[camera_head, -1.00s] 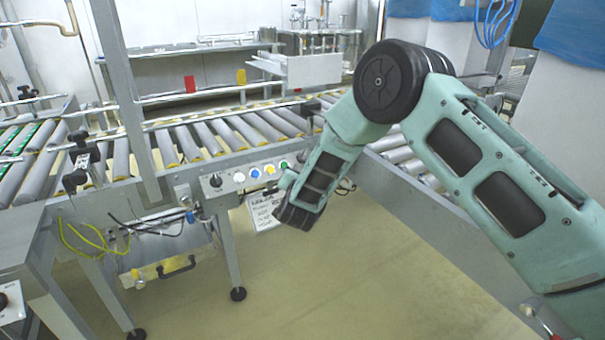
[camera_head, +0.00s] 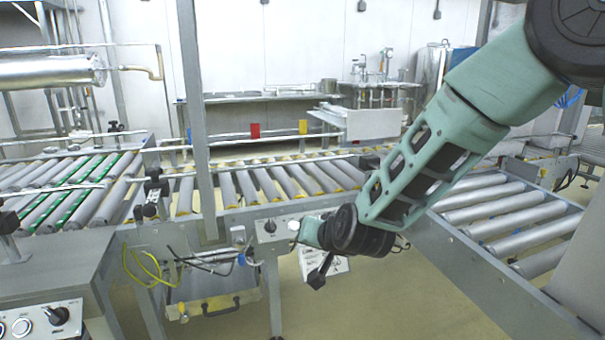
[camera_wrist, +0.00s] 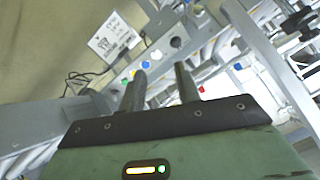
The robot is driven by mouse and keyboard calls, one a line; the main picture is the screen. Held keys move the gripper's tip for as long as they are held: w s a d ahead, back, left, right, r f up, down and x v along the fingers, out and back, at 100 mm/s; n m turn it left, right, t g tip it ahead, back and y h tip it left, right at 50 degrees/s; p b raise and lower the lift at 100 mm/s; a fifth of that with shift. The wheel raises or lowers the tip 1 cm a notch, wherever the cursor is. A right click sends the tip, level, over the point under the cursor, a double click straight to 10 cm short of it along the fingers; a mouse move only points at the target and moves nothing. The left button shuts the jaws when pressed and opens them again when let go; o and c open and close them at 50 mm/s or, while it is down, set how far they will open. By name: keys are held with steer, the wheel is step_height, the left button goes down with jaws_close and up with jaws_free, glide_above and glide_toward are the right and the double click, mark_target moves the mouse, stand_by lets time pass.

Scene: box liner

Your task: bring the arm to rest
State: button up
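My arm (camera_head: 425,165) is pale green with black panels. In the head view it comes down from the upper right and bends at a dark joint in front of the conveyor. My gripper shows in the wrist view (camera_wrist: 160,84) as two dark fingers standing apart, with nothing between them. In the head view the gripper end (camera_head: 320,271) is small and partly hidden by the wrist, so its fingers are hard to make out there. It hangs in front of the conveyor frame, near a white sign (camera_head: 325,264).
A roller conveyor (camera_head: 270,185) crosses the middle, and a second roller section (camera_head: 510,225) stands at right. A control panel (camera_head: 42,322) is at lower left. An upright post (camera_head: 196,120) rises at left of centre. Open floor (camera_head: 400,310) lies below the arm.

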steer(key=s+r+n+g, duration=0.2)
steer(key=s+n+g, duration=0.2)
steer(key=s, duration=0.8)
steer(key=s+d+n+g+h, duration=0.15)
steer(key=s+d, duration=0.25)
steer(key=s, duration=0.4)
steer(key=s+d+r+n+g+h, duration=0.1)
steer(key=s+d+n+g, duration=0.1)
steer(key=s+d, duration=0.35)
steer(key=s+d+n+g+h, duration=0.1)
steer(key=s+d+n+g, duration=0.1)
steer(key=s, duration=0.7)
step_height(320, 180, up, 26)
steer(key=p, duration=2.6)
steer(key=shift+a+m, duration=0.15)
steer(key=shift+m, duration=0.2)
steer(key=shift+w, duration=0.2)
